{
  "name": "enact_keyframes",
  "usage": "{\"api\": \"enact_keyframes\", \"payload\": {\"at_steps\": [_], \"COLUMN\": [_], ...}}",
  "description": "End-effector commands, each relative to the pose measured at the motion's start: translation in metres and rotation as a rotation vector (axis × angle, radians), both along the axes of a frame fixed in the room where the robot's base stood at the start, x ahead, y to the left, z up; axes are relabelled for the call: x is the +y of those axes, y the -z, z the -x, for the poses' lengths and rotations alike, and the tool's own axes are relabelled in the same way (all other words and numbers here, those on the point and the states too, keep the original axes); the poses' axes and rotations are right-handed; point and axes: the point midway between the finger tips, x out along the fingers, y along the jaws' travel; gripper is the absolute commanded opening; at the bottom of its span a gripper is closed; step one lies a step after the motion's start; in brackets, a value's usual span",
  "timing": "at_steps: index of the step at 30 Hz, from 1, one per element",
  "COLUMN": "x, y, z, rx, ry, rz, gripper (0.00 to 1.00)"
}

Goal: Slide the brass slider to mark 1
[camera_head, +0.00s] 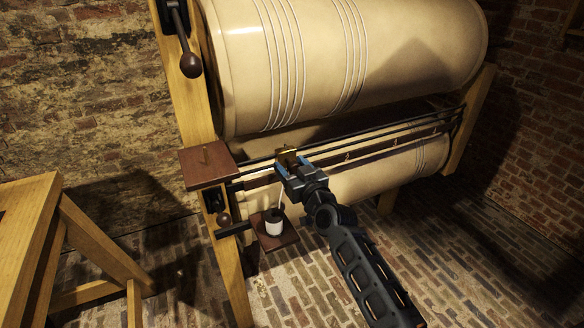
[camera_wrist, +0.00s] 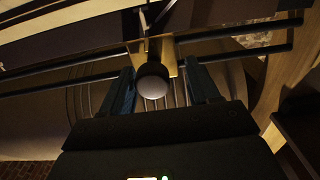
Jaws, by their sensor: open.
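The brass slider (camera_head: 287,158) sits on dark horizontal rails near their left end, below the large cream drum. In the wrist view the brass plate of the slider (camera_wrist: 163,50) carries a round knob (camera_wrist: 152,80) facing the camera. My gripper (camera_head: 287,169) is at the slider in the head view. In the wrist view the fingers of my gripper (camera_wrist: 163,88) are apart, one on each side of the knob, with gaps visible. I cannot make out which mark is mark 1.
The rails (camera_head: 390,138) run right to a wooden post (camera_head: 470,120). A brown wooden block (camera_head: 206,165) stands at their left end. A small shelf (camera_head: 284,240) below holds a white and dark jar (camera_head: 273,224). A crank handle (camera_head: 190,66) hangs at upper left.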

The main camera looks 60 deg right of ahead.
Motion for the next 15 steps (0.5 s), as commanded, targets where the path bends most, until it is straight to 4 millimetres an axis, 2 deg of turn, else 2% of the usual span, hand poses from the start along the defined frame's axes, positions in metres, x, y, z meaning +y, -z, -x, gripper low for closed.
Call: {"api": "enact_keyframes", "payload": {"at_steps": [5, 15], "x": [0.002, 0.028], "y": [0.001, 0.001], "z": [0.005, 0.047], "rx": [0.001, 0.003], "ry": [0.002, 0.001], "rz": [0.0, -0.002], "gripper": [0.6, 0.6]}}
